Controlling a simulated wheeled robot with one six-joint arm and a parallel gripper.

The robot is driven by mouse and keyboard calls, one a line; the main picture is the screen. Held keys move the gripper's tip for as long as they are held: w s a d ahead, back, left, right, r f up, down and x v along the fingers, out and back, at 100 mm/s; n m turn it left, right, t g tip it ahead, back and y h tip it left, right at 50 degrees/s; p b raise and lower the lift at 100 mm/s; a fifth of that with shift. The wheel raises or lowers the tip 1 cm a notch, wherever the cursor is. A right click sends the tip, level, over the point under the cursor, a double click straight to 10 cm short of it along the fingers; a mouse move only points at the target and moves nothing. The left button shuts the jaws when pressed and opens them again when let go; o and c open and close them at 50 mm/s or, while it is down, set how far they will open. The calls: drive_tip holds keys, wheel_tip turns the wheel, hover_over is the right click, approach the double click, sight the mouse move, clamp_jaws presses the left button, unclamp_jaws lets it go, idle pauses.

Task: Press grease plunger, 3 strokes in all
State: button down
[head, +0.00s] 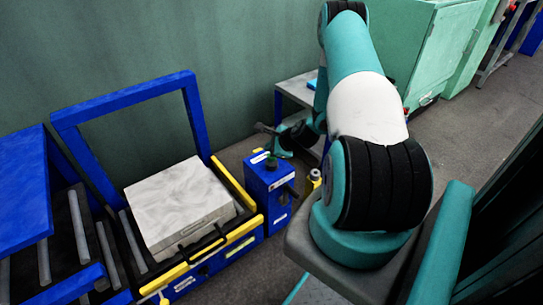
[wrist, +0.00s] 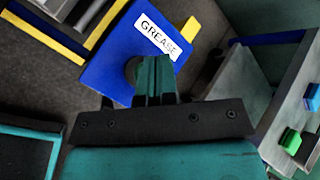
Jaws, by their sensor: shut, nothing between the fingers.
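The grease unit is a blue box (head: 268,192) right of the crate conveyor in the head view. In the wrist view its blue top (wrist: 112,62) carries a white GREASE label (wrist: 160,36). A dark round plunger head (wrist: 131,68) shows on that top, mostly hidden behind my fingers. My gripper (wrist: 154,72) is shut and empty, its teal fingers over the plunger head. In the head view my gripper (head: 272,156) points down just above the box top. I cannot tell whether the fingertips touch the plunger, or how far it is pressed.
A blue-and-yellow conveyor frame (head: 190,80) with a grey block (head: 180,205) stands left of the box. A grey table (head: 298,88) stands behind; the wrist view shows a green button (wrist: 290,141) at right.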

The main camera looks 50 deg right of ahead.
drive_tip(key=shift+f, duration=0.1)
drive_tip(key=shift+f, duration=0.3)
drive_tip(key=shift+f+b, duration=0.8)
drive_tip(key=shift+f, duration=0.15)
idle(1.0)
drive_tip(key=shift+r, duration=0.1)
drive_tip(key=shift+r+p, duration=1.2)
drive_tip(key=shift+r, duration=0.1)
wheel_tip(320, 180, up, 5)
drive_tip(key=p, duration=0.4)
idle(2.3)
